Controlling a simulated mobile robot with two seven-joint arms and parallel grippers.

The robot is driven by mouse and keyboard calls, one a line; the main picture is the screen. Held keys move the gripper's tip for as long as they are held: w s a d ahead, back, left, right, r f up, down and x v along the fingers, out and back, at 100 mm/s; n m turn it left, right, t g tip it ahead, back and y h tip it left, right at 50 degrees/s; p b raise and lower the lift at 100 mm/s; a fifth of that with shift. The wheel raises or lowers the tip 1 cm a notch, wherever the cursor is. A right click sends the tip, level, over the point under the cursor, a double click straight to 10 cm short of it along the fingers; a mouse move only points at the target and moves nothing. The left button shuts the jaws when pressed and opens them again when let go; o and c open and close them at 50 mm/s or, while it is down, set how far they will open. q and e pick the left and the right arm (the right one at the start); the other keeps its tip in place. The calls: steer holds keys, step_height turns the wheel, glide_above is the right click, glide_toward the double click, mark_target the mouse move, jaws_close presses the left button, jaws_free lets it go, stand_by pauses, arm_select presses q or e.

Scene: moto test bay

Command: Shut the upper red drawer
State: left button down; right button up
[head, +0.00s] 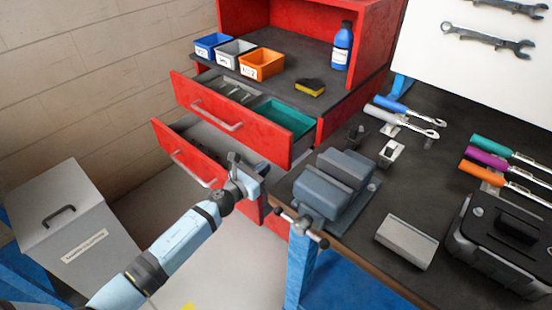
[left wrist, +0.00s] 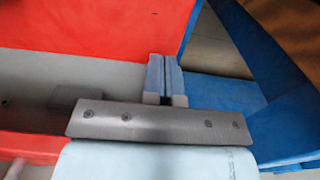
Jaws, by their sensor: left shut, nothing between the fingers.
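The red cabinet (head: 357,60) has two drawers pulled out. The upper red drawer (head: 262,136) stands open, its bar handle (head: 217,115) on the front; a grey divided tray and a green tray (head: 283,117) lie inside. The lower red drawer (head: 176,150) is also open below it, with its own handle (head: 193,169). My left gripper (head: 250,172) is shut and empty, just below the right end of the upper drawer front and near the lower drawer's right end. Contact cannot be told. In the left wrist view its closed fingers (left wrist: 164,78) show against a red panel (left wrist: 90,25).
A workbench with a grey vise (head: 332,185) stands close to the right of my gripper, on blue legs (head: 300,262). Blue, grey and orange bins (head: 261,64), a sponge (head: 310,88) and a blue bottle (head: 342,46) stand on the cabinet top. A grey lidded bin (head: 75,225) stands left.

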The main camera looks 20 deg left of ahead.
mark_target(280, 155)
arm_select(q)
steer(key=x, duration=0.5)
steer(key=shift+w+d, duration=0.1)
steer(key=shift+w, duration=0.1)
arm_select(e)
steer(key=shift+d+f, duration=0.1)
steer(key=shift+d, duration=0.15)
